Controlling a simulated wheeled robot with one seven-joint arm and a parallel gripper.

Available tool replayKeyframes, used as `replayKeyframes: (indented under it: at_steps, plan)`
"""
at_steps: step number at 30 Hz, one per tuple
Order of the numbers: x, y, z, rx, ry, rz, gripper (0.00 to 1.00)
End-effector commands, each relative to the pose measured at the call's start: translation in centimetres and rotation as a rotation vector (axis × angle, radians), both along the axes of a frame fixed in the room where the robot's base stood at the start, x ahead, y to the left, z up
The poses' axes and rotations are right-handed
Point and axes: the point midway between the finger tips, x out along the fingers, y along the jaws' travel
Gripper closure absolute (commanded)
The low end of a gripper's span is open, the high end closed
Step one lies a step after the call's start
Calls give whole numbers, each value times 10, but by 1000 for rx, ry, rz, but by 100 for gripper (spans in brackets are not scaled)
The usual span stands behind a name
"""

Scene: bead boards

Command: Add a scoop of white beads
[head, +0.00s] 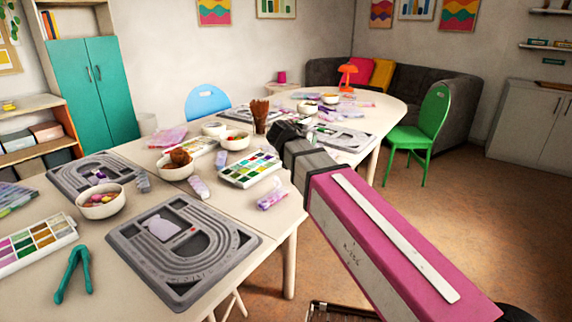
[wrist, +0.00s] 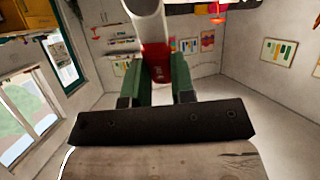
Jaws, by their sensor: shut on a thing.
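In the wrist view, my gripper (wrist: 158,82) has its green fingers shut on a red-and-pale scoop-like tool (wrist: 155,62); its far end runs out of the top of the picture. A bowl of mixed coloured beads (head: 101,209) stands at the left. No white beads can be told for sure. A grey bead board (head: 240,240) lies in front.
The table (head: 205,308) is crowded. A green chair (head: 424,135) stands right; floor there is free.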

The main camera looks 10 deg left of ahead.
Motion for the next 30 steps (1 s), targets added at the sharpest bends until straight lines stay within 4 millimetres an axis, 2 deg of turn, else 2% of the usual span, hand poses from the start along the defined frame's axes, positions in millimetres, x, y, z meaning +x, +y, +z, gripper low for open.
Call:
replayKeyframes:
  at_steps: [1, 4, 6, 9, 12, 20, 30]
  plan:
    - [-12, 15, -1, -2, -2, -20, 98]
    - [-36, 36, -9, -1, -5, -75, 98]
    - [-52, 48, -23, -4, -5, -109, 98]
    - [-67, 58, -44, -4, -8, -142, 98]
    - [-73, 62, -54, -3, -12, -157, 98]
    - [-75, 63, -63, 11, 17, -168, 98]
    - [-57, 56, -77, 119, 286, -167, 98]
